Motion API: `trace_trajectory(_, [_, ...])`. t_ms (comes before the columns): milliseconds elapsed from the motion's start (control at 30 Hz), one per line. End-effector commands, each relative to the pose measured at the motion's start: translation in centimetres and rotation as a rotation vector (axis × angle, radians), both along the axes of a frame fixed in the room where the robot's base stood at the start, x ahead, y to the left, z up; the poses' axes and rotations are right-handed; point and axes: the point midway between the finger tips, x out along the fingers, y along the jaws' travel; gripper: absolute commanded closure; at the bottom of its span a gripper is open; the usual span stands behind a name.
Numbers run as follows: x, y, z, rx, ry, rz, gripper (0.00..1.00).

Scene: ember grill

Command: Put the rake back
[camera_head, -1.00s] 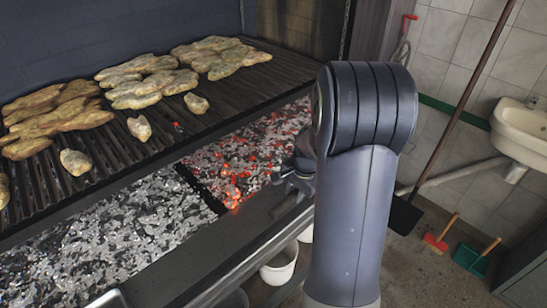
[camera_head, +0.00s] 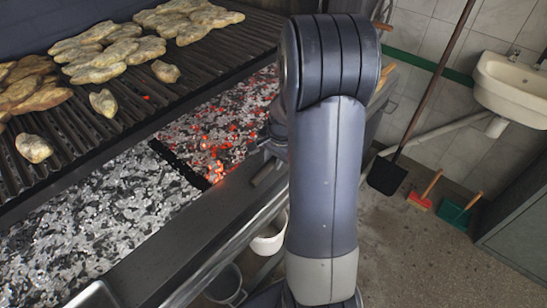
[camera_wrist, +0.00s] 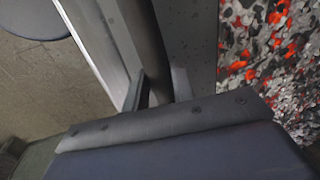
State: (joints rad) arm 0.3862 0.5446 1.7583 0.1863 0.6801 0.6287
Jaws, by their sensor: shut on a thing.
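A dark rod, seemingly the rake's handle (camera_wrist: 150,50), runs up from between my fingers in the wrist view. My gripper (camera_wrist: 158,90) is shut on it, with a metal finger on each side. The dark blue housing of my wrist covers the bottom of that view. In the head view my upright arm hides most of the gripper, and only a dark part shows beside the grill's front ledge. The rake's head cannot be made out in either view.
The grill's ember bed (camera_head: 215,130) glows left of my arm, below the grate (camera_head: 200,60) with flatbreads. A white bucket (camera_head: 270,243) stands under the ledge.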

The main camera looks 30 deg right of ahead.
Motion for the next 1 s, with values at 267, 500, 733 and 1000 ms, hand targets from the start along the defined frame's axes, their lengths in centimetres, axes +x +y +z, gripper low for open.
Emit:
trace_trajectory(267, [0.05,-0.03,0.08,-0.002,-0.002,0.001,0.71])
trace_trajectory(500, [0.02,-0.01,0.03,0.0,-0.001,0.0,0.52])
trace_trajectory(733, [-0.06,0.03,-0.06,0.002,0.002,-0.001,0.46])
trace_trajectory(1000, [-0.02,0.01,-0.01,0.001,0.0,0.0,0.32])
